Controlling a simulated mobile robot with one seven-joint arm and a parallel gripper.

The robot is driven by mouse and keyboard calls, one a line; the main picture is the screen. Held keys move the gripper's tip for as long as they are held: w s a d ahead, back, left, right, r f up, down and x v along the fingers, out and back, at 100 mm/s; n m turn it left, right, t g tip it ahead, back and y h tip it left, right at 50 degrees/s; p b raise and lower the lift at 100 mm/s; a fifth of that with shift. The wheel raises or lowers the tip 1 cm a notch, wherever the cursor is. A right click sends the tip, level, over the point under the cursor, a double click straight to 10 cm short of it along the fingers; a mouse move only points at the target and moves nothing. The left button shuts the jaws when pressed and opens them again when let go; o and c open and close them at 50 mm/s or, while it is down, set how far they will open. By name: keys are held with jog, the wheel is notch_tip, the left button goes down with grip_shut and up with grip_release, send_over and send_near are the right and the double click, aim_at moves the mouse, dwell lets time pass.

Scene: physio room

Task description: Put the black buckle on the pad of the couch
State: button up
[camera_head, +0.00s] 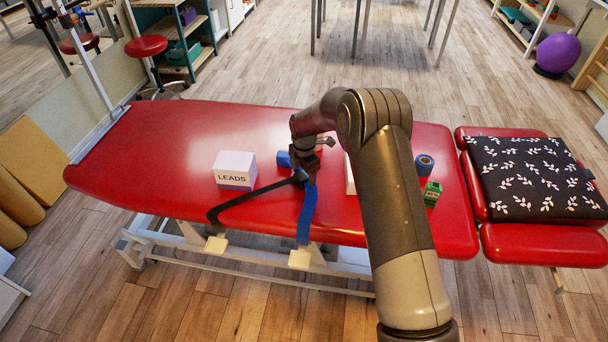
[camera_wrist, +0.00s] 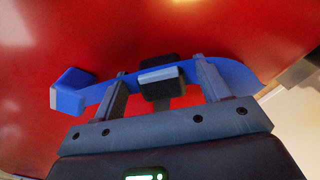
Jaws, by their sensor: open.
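A black buckle (camera_wrist: 160,92) with a grey bar across it shows in the wrist view. It lies between the two fingers of my gripper (camera_wrist: 159,68), which are apart, with a visible gap on each side of it. A blue strap (camera_wrist: 232,74) runs behind the buckle and the fingers, with a blue block-like end (camera_wrist: 72,92) at the left. In the head view my gripper (camera_head: 307,174) is low over the front half of the red couch pad (camera_head: 165,135). The blue strap (camera_head: 307,215) hangs over the pad's front edge. The buckle is hard to make out there.
A white LEADS box (camera_head: 235,170) stands left of my gripper. A black strap (camera_head: 250,197) crosses the front edge. A blue roll (camera_head: 424,166) and green box (camera_head: 432,193) stand right of my arm. A patterned black cushion (camera_head: 530,175) lies far right. The pad's left part is clear.

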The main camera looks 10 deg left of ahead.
aim_at(304, 174)
notch_tip(304, 174, up, 12)
dwell(0.4)
jog(key=s+d+r+m+t, duration=0.1)
jog(key=s+d+r+m, duration=0.6)
jog(key=r, duration=0.4)
jog(key=s+d+r+m+t, duration=0.2)
jog(key=s+d+r+m, duration=0.3)
jog(key=s+d+r, duration=0.35)
jog(key=s+d+r+m+t, duration=0.1)
jog(key=s+d+r+m, duration=0.1)
jog(key=s+d+m, duration=0.4)
jog(key=s+d+r+m+t, duration=0.1)
jog(key=s+d+m, duration=0.5)
jog(key=s, duration=1)
jog(key=m, duration=0.3)
jog(key=shift+s+r+t, duration=0.3)
jog(key=shift+s+r, duration=0.05)
jog(key=shift+s, duration=0.05)
jog(key=shift+o, duration=0.2)
jog(key=shift+d, duration=0.1)
